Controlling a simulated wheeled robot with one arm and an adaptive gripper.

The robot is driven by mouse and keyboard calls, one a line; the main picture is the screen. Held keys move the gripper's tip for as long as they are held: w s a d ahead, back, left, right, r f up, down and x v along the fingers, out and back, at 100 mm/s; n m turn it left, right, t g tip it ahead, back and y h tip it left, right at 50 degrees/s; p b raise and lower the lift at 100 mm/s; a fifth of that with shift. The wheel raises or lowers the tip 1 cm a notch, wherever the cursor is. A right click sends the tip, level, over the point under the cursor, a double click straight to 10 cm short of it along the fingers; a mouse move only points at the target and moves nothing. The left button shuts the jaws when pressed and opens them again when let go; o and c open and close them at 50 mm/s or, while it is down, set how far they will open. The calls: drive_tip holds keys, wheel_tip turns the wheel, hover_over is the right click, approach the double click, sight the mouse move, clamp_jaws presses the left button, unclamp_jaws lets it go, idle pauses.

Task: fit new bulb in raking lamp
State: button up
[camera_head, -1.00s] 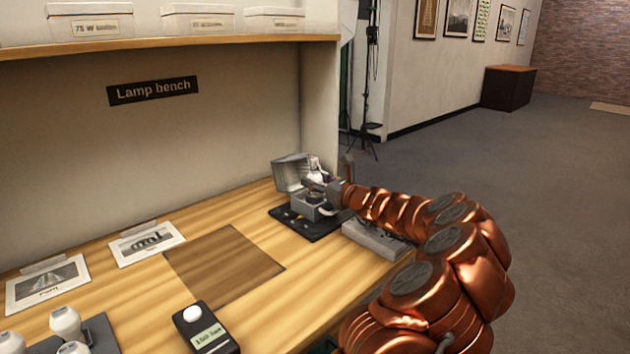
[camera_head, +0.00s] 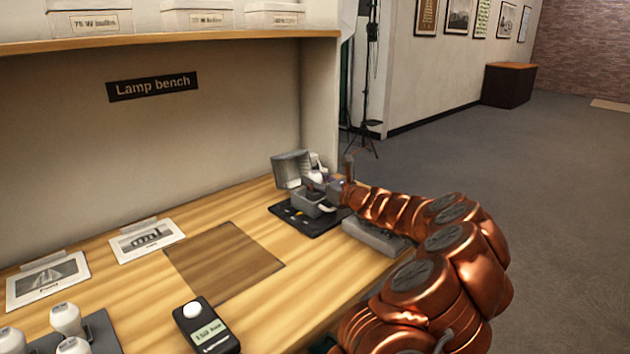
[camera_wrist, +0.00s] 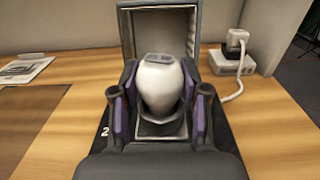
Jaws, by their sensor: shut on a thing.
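My gripper (camera_wrist: 158,108) is shut on a white bulb (camera_wrist: 159,85), with a purple-padded finger on each side of it in the wrist view. The bulb is upright and sits low between the fingers, in front of the raised grey lid of the raking lamp (camera_wrist: 124,45). Its lower end is hidden, so I cannot tell how deep it sits in the lamp. In the head view, the raking lamp (camera_head: 292,168) stands on a black mat (camera_head: 290,218) at the bench's far right, and my gripper (camera_head: 322,187) reaches over it.
A plug in a socket block (camera_wrist: 232,62) stands right of the lamp, with a white cable. Several white bulbs (camera_head: 66,318) stand at the front left, beside a dark meter (camera_head: 207,328). Two photo cards (camera_head: 146,240) lie near the back. The bench middle is clear.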

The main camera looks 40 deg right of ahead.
drive_tip(key=shift+r+p, duration=0.75)
drive_tip(key=shift+p, duration=0.25)
idle(0.6)
drive_tip(key=shift+f, duration=0.85)
idle(0.6)
drive_tip(key=o, duration=0.8)
drive_tip(key=shift+o, duration=0.2)
drive_tip(key=shift+s, duration=0.1)
drive_tip(key=s+p, duration=0.2)
drive_tip(key=s, duration=0.8)
drive_tip(key=shift+s+p, duration=0.4)
idle(0.9)
